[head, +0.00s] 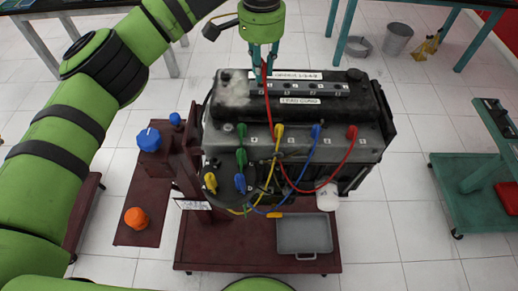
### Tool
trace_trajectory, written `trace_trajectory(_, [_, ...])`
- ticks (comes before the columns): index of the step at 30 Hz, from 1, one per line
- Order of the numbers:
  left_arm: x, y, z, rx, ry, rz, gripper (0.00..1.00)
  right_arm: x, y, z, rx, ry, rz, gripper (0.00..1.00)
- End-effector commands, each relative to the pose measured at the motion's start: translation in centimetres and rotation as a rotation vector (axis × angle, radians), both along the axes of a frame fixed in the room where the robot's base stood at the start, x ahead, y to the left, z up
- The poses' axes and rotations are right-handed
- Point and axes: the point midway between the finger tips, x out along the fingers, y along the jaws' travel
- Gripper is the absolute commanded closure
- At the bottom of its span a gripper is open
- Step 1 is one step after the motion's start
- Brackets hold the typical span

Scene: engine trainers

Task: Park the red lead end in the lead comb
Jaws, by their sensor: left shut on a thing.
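My left gripper (264,72) comes down from the top over the engine's black cover. It is shut on the upper end of the red lead (268,98); the fingers largely hide that end. The lead hangs down the engine's front, loops low, and rises to a red boot (352,132) at the right of the front row. The lead comb (312,89) looks to be the grey strip with several holes on the cover, above a small white label. The gripper is over its left part; I cannot tell whether the lead end touches it. My right gripper is not in view.
Green (241,130), yellow (278,131) and blue (316,131) boots stand in the front row, with leads running lower left. The engine (370,150) stands on a dark red stand with a grey tray (304,235). A green cart (455,170) stands right. Tiled floor between is clear.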

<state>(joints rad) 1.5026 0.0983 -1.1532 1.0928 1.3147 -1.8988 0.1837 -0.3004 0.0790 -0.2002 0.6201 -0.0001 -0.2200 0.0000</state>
Motion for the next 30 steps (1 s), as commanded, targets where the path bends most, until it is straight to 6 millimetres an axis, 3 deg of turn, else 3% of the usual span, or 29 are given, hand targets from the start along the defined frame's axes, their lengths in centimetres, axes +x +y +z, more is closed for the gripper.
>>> trace_trajectory(30, [5.3,-0.1,0.1,-0.004,-0.002,0.002,1.00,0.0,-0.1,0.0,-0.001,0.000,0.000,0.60])
